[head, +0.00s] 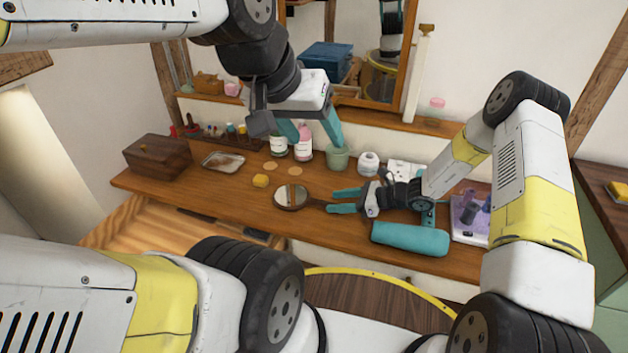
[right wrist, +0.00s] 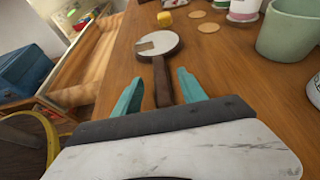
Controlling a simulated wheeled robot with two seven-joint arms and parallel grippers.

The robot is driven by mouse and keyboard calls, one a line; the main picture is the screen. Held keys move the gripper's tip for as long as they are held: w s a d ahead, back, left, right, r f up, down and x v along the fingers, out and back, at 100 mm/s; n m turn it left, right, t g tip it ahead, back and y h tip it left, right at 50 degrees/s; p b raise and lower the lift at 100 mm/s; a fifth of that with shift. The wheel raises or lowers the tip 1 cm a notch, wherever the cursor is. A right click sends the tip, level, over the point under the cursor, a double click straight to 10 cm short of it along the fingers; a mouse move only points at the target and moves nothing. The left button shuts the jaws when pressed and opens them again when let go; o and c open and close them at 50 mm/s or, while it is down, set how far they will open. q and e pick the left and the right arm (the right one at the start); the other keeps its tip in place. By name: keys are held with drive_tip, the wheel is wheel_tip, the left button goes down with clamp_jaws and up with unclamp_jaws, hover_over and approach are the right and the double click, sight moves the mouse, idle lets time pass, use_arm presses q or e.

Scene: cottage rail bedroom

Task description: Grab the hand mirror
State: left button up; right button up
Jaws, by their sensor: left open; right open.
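The hand mirror (head: 291,196) lies on the wooden dresser top, with a round dark-wood frame, pale face and dark handle pointing right. My right gripper (head: 345,201) is open at the handle end. In the right wrist view the mirror (right wrist: 158,43) lies ahead, its handle running down between the two teal fingers of my right gripper (right wrist: 159,95). I cannot tell whether the fingers touch the handle. My left gripper (head: 311,132) is open and empty, higher up near the bottles and the green cup.
A green cup (head: 337,157), a pink bottle (head: 304,143) and a white jar (head: 369,162) stand at the back. A yellow block (head: 261,180) lies near the mirror. A teal roll (head: 410,238) lies at the front edge. A wooden box (head: 157,157) stands left.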

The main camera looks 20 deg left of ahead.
sight(324, 202)
drive_tip(key=x, duration=0.3)
drive_tip(key=shift+a+f, duration=0.25)
clamp_jaws()
drive_tip(key=shift+r, duration=0.1)
